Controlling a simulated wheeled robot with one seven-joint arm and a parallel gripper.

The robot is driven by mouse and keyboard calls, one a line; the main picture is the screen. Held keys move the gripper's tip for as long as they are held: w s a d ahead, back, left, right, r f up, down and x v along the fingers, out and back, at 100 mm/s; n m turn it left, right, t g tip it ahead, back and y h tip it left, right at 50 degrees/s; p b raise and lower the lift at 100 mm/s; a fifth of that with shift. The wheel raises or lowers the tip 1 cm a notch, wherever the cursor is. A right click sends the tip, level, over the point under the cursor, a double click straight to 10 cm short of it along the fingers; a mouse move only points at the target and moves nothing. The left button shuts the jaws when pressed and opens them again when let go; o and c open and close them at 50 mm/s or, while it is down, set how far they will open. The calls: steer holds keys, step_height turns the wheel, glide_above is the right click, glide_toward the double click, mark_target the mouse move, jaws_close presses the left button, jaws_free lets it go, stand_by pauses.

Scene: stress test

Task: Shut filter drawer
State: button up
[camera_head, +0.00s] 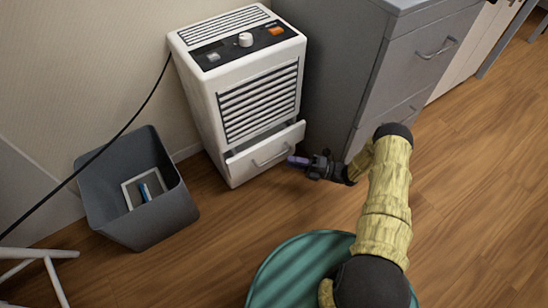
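The filter drawer (266,151) is at the bottom of a white appliance (207,95) with louvred vents. Its front stands out a little from the body, so it is partly open. A handle (271,158) runs along the drawer front. I cannot tell whether the tip touches the drawer. The fingers are too small to tell whether they are open or shut.
A grey cabinet (408,62) stands close on the right of the appliance. A dark grey bin (160,218) stands on the left with a white frame (133,187) inside. A black cable (120,128) runs down the wall. The wooden floor (225,245) before the drawer is clear.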

mark_target(274, 158)
steer(key=b+x, duration=0.3)
steer(key=x, duration=0.4)
steer(key=shift+a, duration=0.3)
jaws_close()
